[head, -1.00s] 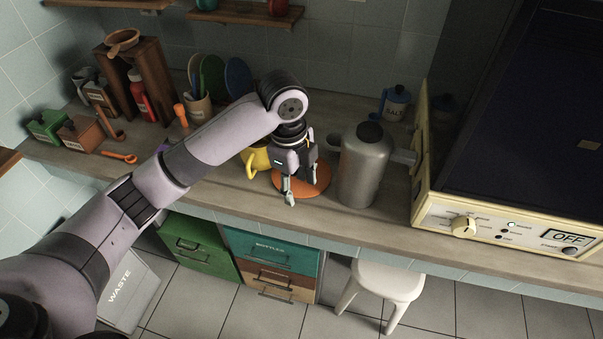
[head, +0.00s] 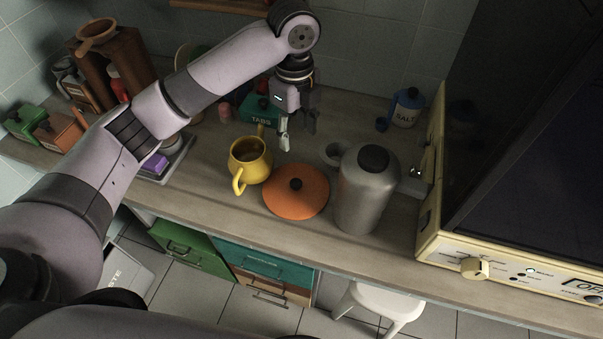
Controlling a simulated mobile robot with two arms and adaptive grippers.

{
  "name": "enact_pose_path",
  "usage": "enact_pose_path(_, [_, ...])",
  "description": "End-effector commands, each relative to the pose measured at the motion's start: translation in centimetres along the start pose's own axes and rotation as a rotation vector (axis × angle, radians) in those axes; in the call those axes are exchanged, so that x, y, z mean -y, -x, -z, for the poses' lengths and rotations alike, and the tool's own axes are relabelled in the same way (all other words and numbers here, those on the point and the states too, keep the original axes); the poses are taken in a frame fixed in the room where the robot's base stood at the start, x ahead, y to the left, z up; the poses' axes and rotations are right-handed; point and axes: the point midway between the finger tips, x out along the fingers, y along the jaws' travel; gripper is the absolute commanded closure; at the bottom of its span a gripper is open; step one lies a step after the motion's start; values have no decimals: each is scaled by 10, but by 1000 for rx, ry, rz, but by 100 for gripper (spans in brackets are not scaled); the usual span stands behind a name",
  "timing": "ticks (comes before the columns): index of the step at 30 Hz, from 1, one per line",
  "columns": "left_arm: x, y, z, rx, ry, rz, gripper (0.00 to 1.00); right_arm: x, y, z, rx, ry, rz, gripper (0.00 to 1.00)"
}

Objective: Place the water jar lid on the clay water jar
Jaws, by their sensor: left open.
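An orange, clay-coloured round lid (head: 314,196) with a dark knob lies on the counter, between the yellow mug and the grey metal jug. I cannot make out a clay water jar in this view. My left gripper (head: 298,133) is open and empty. It points down behind the lid, above the back part of the counter, with its fingers apart and clear of the lid. My right gripper is not in view.
A yellow mug (head: 256,171) stands left of the lid, and a grey metal jug (head: 364,195) stands close on its right. A green TABS box (head: 259,110) and a blue-lidded SALT jar (head: 406,108) stand behind. A cream appliance (head: 445,244) bounds the right side.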

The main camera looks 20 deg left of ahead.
Motion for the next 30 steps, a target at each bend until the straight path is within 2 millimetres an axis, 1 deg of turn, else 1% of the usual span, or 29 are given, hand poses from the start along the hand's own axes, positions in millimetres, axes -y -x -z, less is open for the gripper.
enact_pose_path(2, [-1, -6, 0, -1, 0, -3, 52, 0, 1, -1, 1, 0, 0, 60])
enact_pose_path(5, [-1, -21, 0, -1, 1, -5, 52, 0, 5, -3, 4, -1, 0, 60])
enact_pose_path(12, [-2, -73, 0, -2, 1, -6, 52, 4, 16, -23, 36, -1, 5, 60])
enact_pose_path(14, [-1, -85, 0, -1, 1, -5, 52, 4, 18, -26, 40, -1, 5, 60])
enact_pose_path(15, [-2, -93, 0, -1, 1, -6, 52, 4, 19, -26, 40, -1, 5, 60])
enact_pose_path(18, [-1, -109, 0, -1, 2, -3, 52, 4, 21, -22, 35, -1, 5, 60])
enact_pose_path(21, [-1, -118, 0, -1, 0, -3, 52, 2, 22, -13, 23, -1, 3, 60])
enact_pose_path(24, [-1, -123, 0, 0, 0, -2, 52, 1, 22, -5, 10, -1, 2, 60])
enact_pose_path(26, [-1, -127, 0, 0, 0, -3, 52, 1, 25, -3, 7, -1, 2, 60])
enact_pose_path(30, [-3, -147, 0, 0, 1, -5, 52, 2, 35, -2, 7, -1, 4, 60])
